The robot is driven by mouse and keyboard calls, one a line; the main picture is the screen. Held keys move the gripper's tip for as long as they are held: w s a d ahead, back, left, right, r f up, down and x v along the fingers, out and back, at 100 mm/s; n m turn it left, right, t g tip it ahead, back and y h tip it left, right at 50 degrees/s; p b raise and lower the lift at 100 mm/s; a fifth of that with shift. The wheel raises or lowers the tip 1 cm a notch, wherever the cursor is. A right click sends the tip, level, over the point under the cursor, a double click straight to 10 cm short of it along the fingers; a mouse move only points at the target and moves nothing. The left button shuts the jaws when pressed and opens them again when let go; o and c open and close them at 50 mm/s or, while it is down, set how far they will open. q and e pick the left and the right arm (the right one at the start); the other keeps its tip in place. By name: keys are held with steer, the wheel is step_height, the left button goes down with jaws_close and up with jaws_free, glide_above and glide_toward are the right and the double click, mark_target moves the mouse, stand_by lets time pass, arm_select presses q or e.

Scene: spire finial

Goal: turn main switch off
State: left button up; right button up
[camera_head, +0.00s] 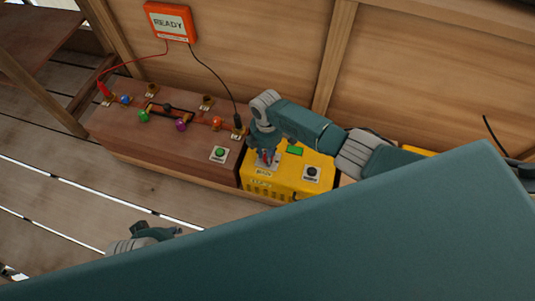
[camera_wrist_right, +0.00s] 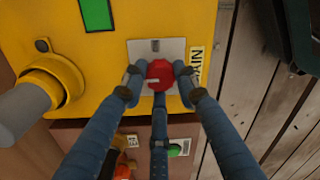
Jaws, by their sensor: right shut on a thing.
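The main switch is a red round knob (camera_wrist_right: 160,74) on a pale plate of the yellow box (camera_wrist_right: 112,75), beside a partly cut-off label. My right gripper (camera_wrist_right: 158,76) is shut on the red knob, with a finger on each side and a third finger below it. In the head view my right gripper (camera_head: 266,152) reaches down to the left part of the yellow box (camera_head: 320,160) and mostly covers the knob. My left gripper (camera_head: 153,232) is low in the head view, away from the box, partly hidden by my own arm; its opening is unclear.
The yellow box also carries a green panel (camera_head: 295,150) and a black knob (camera_head: 312,172). A wooden bench (camera_head: 180,158) with coloured knobs, terminals and a green button (camera_head: 219,154) stands to the left. An orange READY sign (camera_head: 170,22) hangs above with red and black wires.

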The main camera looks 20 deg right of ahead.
mark_target(265, 155)
steer(key=shift+w+a+r, duration=0.1)
steer(key=shift+a+r, duration=0.05)
steer(key=shift+a, duration=0.4)
steer(key=o, duration=1.1)
steer(key=shift+d, duration=0.1)
steer(key=shift+d, duration=0.1)
steer(key=r, duration=1.2)
steer(key=shift+w, duration=0.2)
steer(key=shift+f, duration=0.1)
